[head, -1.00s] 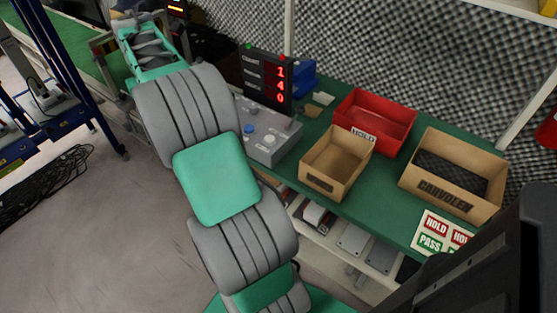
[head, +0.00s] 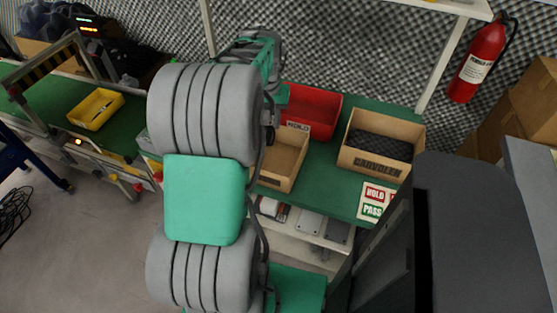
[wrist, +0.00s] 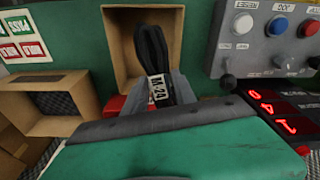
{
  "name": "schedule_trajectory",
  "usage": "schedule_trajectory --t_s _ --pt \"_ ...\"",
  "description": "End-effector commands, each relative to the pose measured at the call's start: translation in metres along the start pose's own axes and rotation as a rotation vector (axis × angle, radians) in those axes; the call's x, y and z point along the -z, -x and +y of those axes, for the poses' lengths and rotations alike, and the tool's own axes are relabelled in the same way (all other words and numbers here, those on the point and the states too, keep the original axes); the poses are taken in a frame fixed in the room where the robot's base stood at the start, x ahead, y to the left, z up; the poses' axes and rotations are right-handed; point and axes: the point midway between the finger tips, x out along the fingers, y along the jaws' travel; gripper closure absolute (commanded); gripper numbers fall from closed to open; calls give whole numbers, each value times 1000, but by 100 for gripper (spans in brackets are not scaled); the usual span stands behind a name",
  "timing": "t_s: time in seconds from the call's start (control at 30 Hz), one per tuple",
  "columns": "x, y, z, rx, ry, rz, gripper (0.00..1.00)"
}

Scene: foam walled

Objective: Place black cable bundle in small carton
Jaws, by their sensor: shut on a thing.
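The black cable bundle (wrist: 150,45) has a white tag reading M-24. My gripper (wrist: 158,90) is shut on it in the wrist view. The small carton (wrist: 119,30), open and brown, lies behind the bundle in that view, so the bundle covers part of its inside. I cannot tell how high the bundle is above the carton. In the head view the small carton (head: 288,158) stands on the green bench, partly covered by my arm. My gripper and the bundle are hidden behind my arm there.
A red HOLD bin (head: 318,108) stands behind the small carton. A larger carton marked CARVOLEN (head: 372,163), with dark foam inside, stands to its right. A grey button box (wrist: 265,35) and the red-digit display (wrist: 265,112) are close by in the wrist view.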

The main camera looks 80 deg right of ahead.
Motion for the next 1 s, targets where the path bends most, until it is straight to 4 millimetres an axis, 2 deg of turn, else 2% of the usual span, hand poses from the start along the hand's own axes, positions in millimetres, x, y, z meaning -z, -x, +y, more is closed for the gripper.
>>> schedule_trajectory --t_s 0.03,0.1,0.23,0.27,0.37,0.47,0.63,1.0 --pt "-8 -6 14 -4 -37 -4 100" --pt "-19 -22 24 -9 -76 -4 100" --pt "-32 -55 27 -16 -129 -3 100" --pt "-31 -62 27 -18 -148 -5 100" --pt "-17 -64 28 -22 -186 1 100" --pt "-13 -72 28 -26 -211 -3 100" --pt "-17 -109 28 -27 -219 -3 100" --pt "-24 -162 28 -26 -218 -2 100"
